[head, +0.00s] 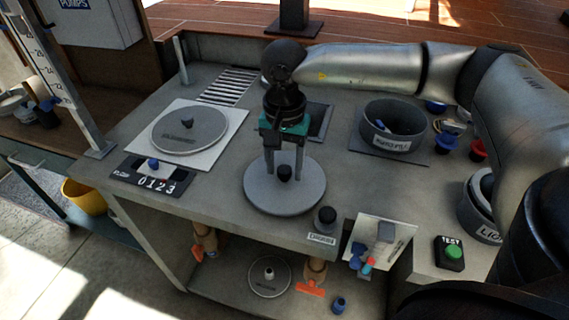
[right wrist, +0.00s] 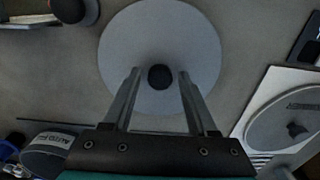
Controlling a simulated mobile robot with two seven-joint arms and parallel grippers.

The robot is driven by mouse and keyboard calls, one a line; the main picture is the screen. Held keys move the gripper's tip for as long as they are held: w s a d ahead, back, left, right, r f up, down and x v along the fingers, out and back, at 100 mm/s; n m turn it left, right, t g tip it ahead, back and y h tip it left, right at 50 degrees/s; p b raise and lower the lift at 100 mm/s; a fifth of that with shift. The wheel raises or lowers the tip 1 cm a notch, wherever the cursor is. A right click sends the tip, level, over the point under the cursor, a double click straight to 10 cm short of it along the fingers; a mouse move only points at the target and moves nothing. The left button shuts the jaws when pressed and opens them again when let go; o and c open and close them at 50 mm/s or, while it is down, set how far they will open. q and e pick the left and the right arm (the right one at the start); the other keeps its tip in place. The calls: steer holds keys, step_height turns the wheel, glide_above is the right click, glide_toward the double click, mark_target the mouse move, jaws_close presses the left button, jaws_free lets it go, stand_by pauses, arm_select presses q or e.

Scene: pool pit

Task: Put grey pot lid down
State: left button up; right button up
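A round grey lid (head: 258,198) with a black knob (head: 285,173) lies flat on the grey counter near its front edge. My right gripper (head: 284,176) points down over it, its fingertips on either side of the knob. In the right wrist view the lid (right wrist: 125,45) is below the fingers, and the knob (right wrist: 160,77) sits between the fingertips (right wrist: 160,72) with gaps on both sides. The right gripper is open and holds nothing. My left gripper is not in view.
Another grey disc (head: 175,140) lies on a white mat (head: 225,133) at left, above a number panel (head: 150,184). A dark pot (head: 392,125) stands back right. A black knob (head: 326,218), white tray (head: 375,240) and green test button (head: 453,252) are near the front.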

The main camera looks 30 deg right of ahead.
mark_target(285, 169)
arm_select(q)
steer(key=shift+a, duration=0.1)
arm_select(e)
steer(key=shift+o, duration=0.3)
steer(key=shift+r, duration=0.1)
steer(key=shift+r, duration=0.25)
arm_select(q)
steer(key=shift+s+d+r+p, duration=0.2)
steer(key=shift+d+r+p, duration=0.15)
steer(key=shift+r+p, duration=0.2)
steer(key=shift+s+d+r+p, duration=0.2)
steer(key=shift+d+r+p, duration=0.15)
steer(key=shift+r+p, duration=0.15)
arm_select(e)
step_height(285, 169, up, 12)
steer(key=shift+f, duration=0.15)
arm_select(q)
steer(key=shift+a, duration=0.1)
arm_select(e)
steer(key=shift+a+f, duration=0.1)
